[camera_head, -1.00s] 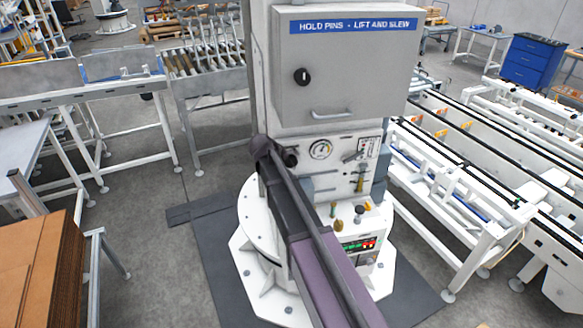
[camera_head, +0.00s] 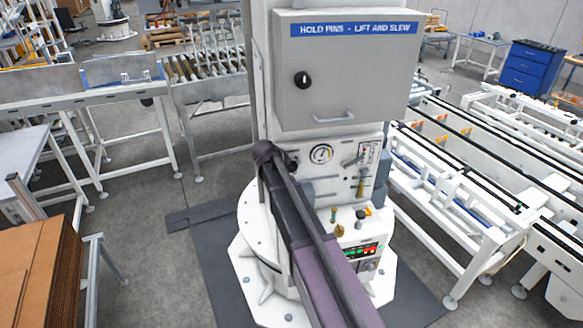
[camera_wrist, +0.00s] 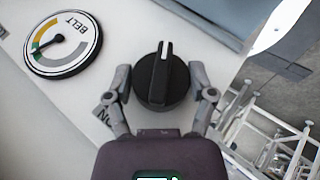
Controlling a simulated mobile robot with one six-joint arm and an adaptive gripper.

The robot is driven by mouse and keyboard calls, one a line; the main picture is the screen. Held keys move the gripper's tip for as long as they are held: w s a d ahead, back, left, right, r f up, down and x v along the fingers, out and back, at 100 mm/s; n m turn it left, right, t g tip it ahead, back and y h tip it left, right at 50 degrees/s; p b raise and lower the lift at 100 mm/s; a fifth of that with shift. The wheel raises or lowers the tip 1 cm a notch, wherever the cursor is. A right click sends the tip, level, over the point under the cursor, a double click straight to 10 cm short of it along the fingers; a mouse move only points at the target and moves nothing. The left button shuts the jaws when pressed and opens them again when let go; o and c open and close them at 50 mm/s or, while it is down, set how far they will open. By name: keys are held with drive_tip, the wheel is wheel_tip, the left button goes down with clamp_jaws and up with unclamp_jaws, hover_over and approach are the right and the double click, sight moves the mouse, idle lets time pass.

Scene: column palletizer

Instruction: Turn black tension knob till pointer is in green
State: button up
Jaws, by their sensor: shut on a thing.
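The black tension knob (camera_wrist: 150,92) with a white line on its grip bar is on the pale panel, in the middle of the wrist view. My gripper (camera_wrist: 161,76) has one finger on each side of it and is shut on it. The white line points up in that view. The BELT gauge (camera_wrist: 76,52) is at the upper left, with a yellow and a green band. Its black pointer points to the lower left, with its tip at or near the green band. The gauge (camera_head: 321,154) also shows in the head view, where the pointer is too small to read.
A grey cabinet (camera_head: 345,85) with a handle is above the gauge panel. A small lever (camera_head: 353,160) is right of the gauge. Buttons and a lit display (camera_head: 361,249) are lower down. Conveyors stand left and right, and stacked cardboard (camera_head: 40,270) is at the lower left.

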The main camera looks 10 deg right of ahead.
drive_tip(key=shift+f+h+b, duration=0.1)
drive_tip(key=shift+h+b, duration=0.4)
drive_tip(key=shift+b, duration=0.15)
drive_tip(key=shift+h, duration=0.3)
drive_tip(key=o, duration=1.1)
